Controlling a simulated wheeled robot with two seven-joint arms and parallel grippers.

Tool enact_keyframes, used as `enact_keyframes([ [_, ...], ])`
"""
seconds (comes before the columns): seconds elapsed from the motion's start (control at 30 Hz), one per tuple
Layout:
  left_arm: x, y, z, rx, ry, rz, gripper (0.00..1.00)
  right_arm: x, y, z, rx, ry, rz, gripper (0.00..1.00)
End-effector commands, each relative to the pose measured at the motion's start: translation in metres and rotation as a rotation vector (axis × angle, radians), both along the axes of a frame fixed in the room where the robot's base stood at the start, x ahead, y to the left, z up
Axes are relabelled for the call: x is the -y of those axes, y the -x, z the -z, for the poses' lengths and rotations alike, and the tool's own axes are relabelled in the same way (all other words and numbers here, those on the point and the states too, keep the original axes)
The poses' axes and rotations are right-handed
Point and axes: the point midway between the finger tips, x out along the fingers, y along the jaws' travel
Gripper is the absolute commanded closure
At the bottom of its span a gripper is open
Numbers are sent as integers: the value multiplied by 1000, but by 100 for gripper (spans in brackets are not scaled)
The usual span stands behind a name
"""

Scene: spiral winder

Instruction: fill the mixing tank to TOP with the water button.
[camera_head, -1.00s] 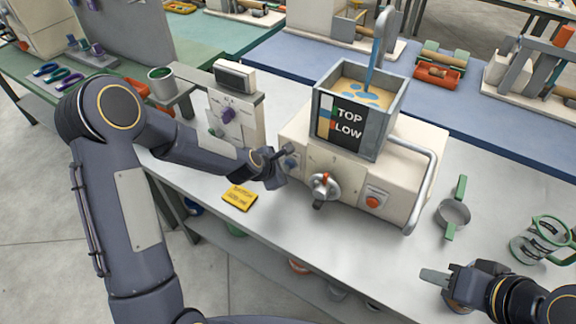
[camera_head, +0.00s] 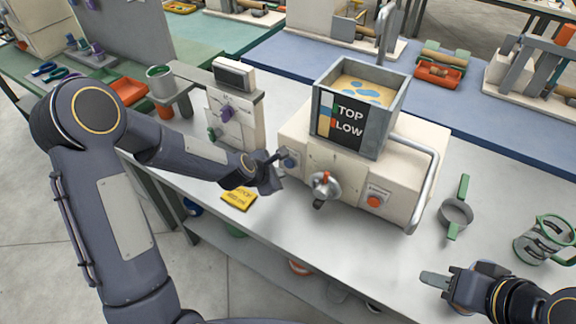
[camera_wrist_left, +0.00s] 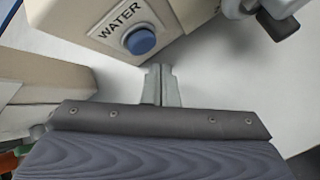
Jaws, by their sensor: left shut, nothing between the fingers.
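The mixing tank (camera_head: 396,122) is a grey open box on a cream machine (camera_head: 400,175). Its front panel (camera_head: 345,119) reads TOP above LOW, beside coloured strips. Tan liquid with blue patches (camera_head: 358,90) shows inside below the rim; no water stream is falling. The blue water button (camera_head: 289,161) is on the machine's left front; in the left wrist view it (camera_wrist_left: 140,40) sits under the word WATER. My left gripper (camera_head: 274,157) is shut and empty, its tips (camera_wrist_left: 161,72) just short of the button. My right gripper (camera_head: 434,278) is at lower right; its jaw gap is unclear.
A lever knob (camera_head: 324,188) and a red button (camera_head: 374,201) are on the machine's front. A curved metal handle (camera_head: 428,185) is on its right side. A metal cup (camera_head: 542,242) stands far right.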

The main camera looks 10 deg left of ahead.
Motion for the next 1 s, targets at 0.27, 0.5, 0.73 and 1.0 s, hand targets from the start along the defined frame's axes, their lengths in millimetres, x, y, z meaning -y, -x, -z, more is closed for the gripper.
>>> enact_keyframes([
  [0.27,-10,27,3,2,-1,-1,100,0,0,20,0,0,0,64],
  [0.5,-14,40,1,0,-1,1,100,0,0,25,0,0,0,64],
  [0.73,-14,40,1,0,0,1,100,0,0,24,0,0,0,64],
  [1.0,-14,40,1,0,0,1,100,0,0,24,0,0,0,64],
])
